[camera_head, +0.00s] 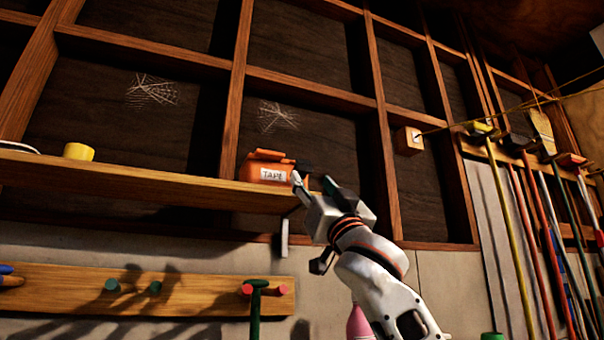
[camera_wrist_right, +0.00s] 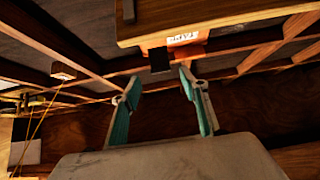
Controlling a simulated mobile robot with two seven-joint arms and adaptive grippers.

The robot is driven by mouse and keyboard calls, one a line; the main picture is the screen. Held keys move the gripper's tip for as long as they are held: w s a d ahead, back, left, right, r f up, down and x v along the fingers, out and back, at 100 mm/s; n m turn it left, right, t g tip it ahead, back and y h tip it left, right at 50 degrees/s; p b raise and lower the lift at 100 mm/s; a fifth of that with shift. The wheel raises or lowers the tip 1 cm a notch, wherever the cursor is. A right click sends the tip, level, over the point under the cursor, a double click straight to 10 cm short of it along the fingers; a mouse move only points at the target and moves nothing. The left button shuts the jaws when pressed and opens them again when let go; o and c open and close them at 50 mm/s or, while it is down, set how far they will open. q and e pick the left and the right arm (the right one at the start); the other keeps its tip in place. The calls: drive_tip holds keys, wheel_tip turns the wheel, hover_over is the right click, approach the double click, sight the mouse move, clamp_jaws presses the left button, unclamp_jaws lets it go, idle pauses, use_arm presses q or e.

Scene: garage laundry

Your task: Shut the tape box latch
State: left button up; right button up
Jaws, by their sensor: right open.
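The orange tape box (camera_head: 261,160) sits on the wooden shelf, with a white "TAPE" label on its front; its lid looks slightly raised. It also shows in the right wrist view (camera_wrist_right: 193,50), its label upside down. A dark flap (camera_wrist_right: 160,60), apparently the latch, sticks out at the box's side and shows dark in the head view (camera_head: 305,167). My right gripper (camera_head: 312,181) is open at the box's right end. In the wrist view its teal fingers (camera_wrist_right: 158,80) are apart, with the flap just beyond the gap; contact cannot be told. My left gripper is out of view.
The wooden shelf (camera_head: 150,183) also holds a yellow roll (camera_head: 78,152). Below it is a peg rail (camera_head: 200,290) with a green-handled tool (camera_head: 256,300). A metal bracket (camera_head: 284,238) hangs under the shelf near my right arm. Long-handled tools stand at right.

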sight(306, 171)
drive_tip(key=p+x, duration=0.1)
drive_tip(key=x, duration=0.4)
drive_tip(key=shift+s+r, duration=0.1)
drive_tip(key=shift+r, duration=0.2)
drive_tip(key=shift+w+a+r+p, duration=0.15)
drive_tip(key=shift+w+r+p, duration=0.15)
drive_tip(key=shift+w+r, duration=0.15)
drive_tip(key=shift+w, duration=0.15)
drive_tip(key=c, duration=1.1)
